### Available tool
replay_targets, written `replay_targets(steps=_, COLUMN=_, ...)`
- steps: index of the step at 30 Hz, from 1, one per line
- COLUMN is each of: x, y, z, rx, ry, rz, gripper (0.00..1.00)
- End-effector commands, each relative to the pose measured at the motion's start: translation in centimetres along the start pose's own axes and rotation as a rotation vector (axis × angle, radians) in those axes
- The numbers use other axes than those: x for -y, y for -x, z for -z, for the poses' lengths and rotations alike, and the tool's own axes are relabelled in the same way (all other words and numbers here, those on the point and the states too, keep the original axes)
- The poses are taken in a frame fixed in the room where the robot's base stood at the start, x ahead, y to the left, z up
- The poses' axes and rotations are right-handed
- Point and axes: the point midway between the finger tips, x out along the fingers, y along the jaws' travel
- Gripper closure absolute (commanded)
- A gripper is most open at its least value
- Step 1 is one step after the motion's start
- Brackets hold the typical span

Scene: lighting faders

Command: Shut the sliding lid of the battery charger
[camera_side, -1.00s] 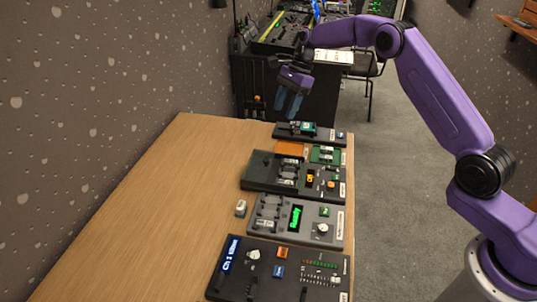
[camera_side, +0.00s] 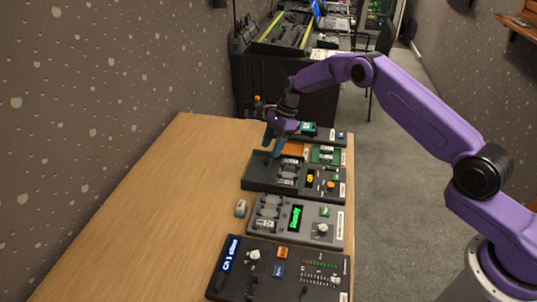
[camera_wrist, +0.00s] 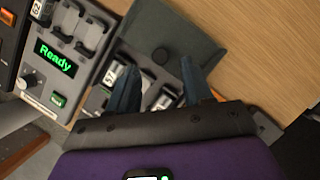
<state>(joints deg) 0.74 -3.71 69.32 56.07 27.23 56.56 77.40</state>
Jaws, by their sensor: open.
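The battery charger is a dark unit in the middle of the row (camera_side: 318,192). Its dark grey-green lid (camera_side: 257,174) lies to the left of the cells, which show uncovered (camera_side: 289,172). Cells (camera_wrist: 110,73) show beside the plate, partly behind my fingers. My gripper (camera_side: 272,150) is above the far end of the lid. Contact with the knob cannot be told.
A grey unit with a green "Ready" display (camera_side: 296,217) stands nearer the side camera, with a small loose block (camera_side: 241,208) at its left. A dark fader panel (camera_side: 235,280) is nearest. Another dark unit (camera_side: 328,133) stands behind. The left tabletop (camera_side: 165,200) is clear.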

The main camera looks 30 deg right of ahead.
Motion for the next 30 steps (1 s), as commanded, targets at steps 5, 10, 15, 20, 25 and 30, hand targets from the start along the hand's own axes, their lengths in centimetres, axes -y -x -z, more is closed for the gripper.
replay_targets(steps=5, x=0.0, y=-2.5, z=-0.1, rx=0.001, ry=0.001, rz=-0.001, gripper=0.50)
replay_targets(steps=10, x=0.0, y=-3.6, z=-0.1, rx=0.001, ry=0.001, rz=0.000, gripper=0.50)
replay_targets(steps=15, x=0.0, y=-3.8, z=-0.1, rx=0.000, ry=0.001, rz=0.001, gripper=0.50)
replay_targets(steps=20, x=0.0, y=-3.8, z=-0.1, rx=0.000, ry=0.001, rz=0.001, gripper=0.53)
replay_targets(steps=25, x=0.0, y=-3.8, z=-0.1, rx=0.000, ry=0.001, rz=0.000, gripper=1.00)
replay_targets(steps=30, x=-0.1, y=-3.8, z=0.0, rx=0.001, ry=0.000, rz=0.000, gripper=1.00)
